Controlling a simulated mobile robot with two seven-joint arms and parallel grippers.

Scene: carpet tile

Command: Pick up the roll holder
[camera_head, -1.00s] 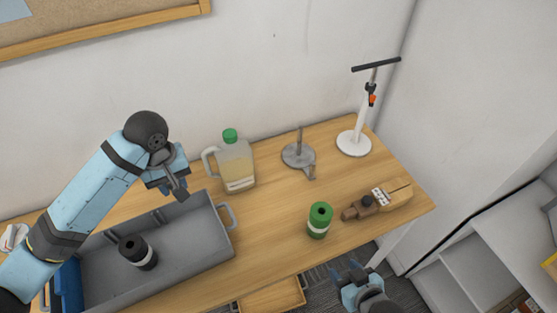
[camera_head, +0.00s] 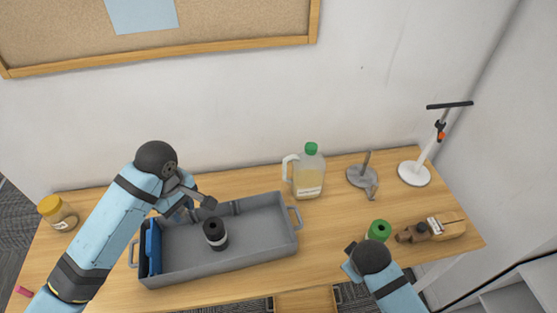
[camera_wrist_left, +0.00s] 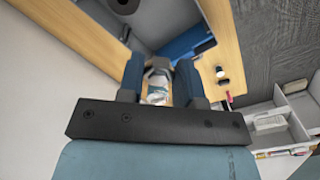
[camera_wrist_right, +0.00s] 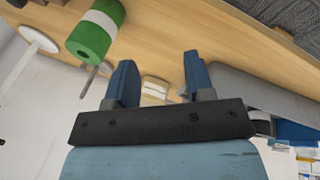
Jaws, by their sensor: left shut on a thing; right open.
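I take the roll holder (camera_head: 361,177) to be the grey round base with an upright post at the back of the table, right of the jug. Nothing touches it. My left gripper (camera_head: 200,203) is above the back left of the grey tray, far from the holder. It is shut on a small whitish thing (camera_wrist_left: 157,88), mostly hidden between the fingers. My right gripper (camera_head: 349,257) is open and empty at the table's front, left of the green roll (camera_head: 379,231) and in front of the holder. Its spread fingers also show in the right wrist view (camera_wrist_right: 160,75).
The grey tray (camera_head: 263,247) holds a black-and-white roll (camera_head: 215,235) and a blue thing (camera_head: 152,247). A green-capped jug (camera_head: 309,178) stands left of the holder, a white stand (camera_head: 414,174) right of it. A yellow-lidded jar (camera_head: 57,212) stands far left.

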